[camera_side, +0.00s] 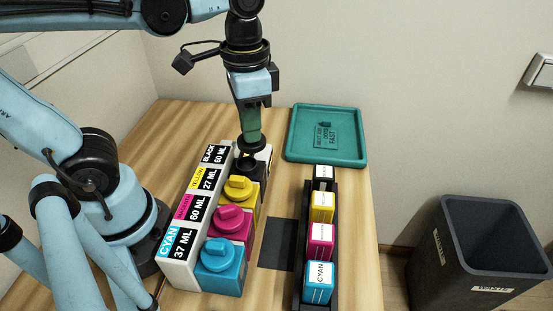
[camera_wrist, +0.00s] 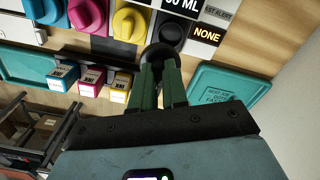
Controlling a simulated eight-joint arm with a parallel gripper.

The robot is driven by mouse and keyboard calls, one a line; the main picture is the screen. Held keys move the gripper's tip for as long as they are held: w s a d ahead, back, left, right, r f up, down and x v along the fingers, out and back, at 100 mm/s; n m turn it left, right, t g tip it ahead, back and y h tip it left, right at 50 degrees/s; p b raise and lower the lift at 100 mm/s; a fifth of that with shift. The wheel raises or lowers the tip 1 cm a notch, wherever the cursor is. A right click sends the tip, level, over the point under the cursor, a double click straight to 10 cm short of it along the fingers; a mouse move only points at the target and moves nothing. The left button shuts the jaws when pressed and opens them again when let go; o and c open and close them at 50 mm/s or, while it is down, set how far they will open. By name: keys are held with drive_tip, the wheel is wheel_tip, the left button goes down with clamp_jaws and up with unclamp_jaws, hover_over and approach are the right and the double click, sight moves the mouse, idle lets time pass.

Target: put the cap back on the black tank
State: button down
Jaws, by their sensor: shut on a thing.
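My gripper (camera_side: 250,140) has green fingers and points down over the far end of the tank row. It is shut on a black cap (camera_side: 247,162), which also shows between the fingertips in the wrist view (camera_wrist: 158,53). The black tank (camera_side: 262,155) is at the far end, beside the label reading BLACK 60 ML. The cap is at or just above the tank's top; I cannot tell whether they touch. In the wrist view a dark round part (camera_wrist: 173,29) of the tank shows just beyond the cap. The fingers and cap hide some of the tank top.
Yellow (camera_side: 239,188), magenta (camera_side: 229,217) and cyan (camera_side: 219,255) tanks have their caps on. A dark bin (camera_side: 470,250) stands beyond the table's right edge.

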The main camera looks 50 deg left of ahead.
drive_tip(key=shift+s+a+r+n, duration=0.1)
drive_tip(key=shift+a+r+n, duration=0.15)
drive_tip(key=shift+a, duration=0.3)
drive_tip(key=shift+s+a+r+n, duration=0.1)
drive_tip(key=shift+a+n, duration=0.15)
drive_tip(key=shift+a, duration=0.25)
drive_tip(key=shift+f, duration=3.1)
drive_tip(key=shift+f, duration=0.2)
drive_tip(key=c, duration=0.6)
unclamp_jaws()
drive_tip(key=shift+r, duration=0.1)
drive_tip(key=shift+r, duration=3.45)
clamp_jaws()
